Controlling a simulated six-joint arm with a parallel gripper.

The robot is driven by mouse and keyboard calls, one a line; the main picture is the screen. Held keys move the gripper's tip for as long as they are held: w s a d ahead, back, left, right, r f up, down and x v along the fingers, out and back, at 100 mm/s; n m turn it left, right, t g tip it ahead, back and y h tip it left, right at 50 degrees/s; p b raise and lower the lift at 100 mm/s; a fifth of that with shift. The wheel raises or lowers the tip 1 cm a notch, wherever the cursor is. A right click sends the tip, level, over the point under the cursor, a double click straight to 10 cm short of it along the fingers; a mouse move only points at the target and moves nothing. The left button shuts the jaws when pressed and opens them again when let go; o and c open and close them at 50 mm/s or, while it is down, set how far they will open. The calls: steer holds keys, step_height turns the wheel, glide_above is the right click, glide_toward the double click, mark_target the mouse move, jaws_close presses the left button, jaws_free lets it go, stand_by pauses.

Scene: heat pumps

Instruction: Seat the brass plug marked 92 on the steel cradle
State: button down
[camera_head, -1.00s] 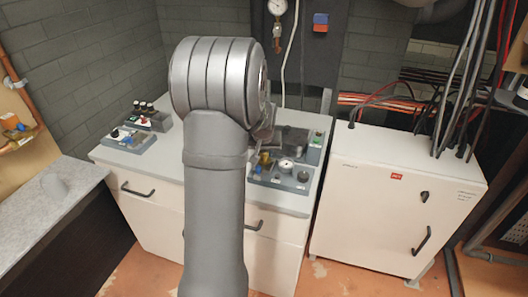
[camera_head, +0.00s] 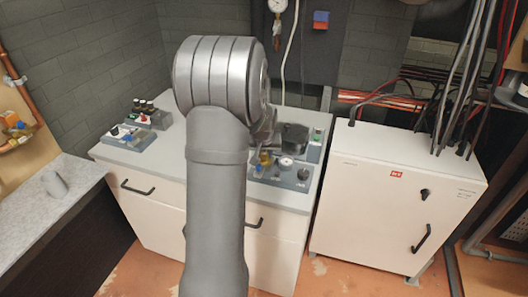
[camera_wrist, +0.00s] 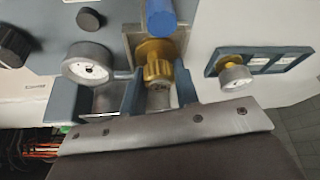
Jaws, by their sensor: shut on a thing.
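My gripper (camera_wrist: 157,84) has its two blue-grey fingers on either side of a ribbed brass plug (camera_wrist: 156,62) in the wrist view and is shut on it. No marking can be read on the plug. A squared steel piece (camera_wrist: 131,42), perhaps the cradle, shows right behind the plug; I cannot tell whether they touch. A blue cylinder (camera_wrist: 160,17) stands just beyond the plug. In the head view a brass piece (camera_head: 265,157) shows on the blue-grey panel beside my arm; the fingertips cannot be made out there.
A round white gauge (camera_wrist: 88,65) stands close left of the fingers. Another gauge with a brass fitting (camera_wrist: 233,73) sits on a plate at right. A black knob (camera_head: 303,174) is on the panel. A second small panel (camera_head: 130,137) lies on the worktop's left, with bare surface between.

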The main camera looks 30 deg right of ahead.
steer(key=c, duration=1)
jaws_free()
steer(key=v, duration=1.7)
steer(key=shift+r, duration=0.2)
steer(key=shift+f, duration=0.1)
steer(key=x, duration=1.7)
steer(key=shift+f, duration=0.15)
steer(key=shift+r, duration=0.2)
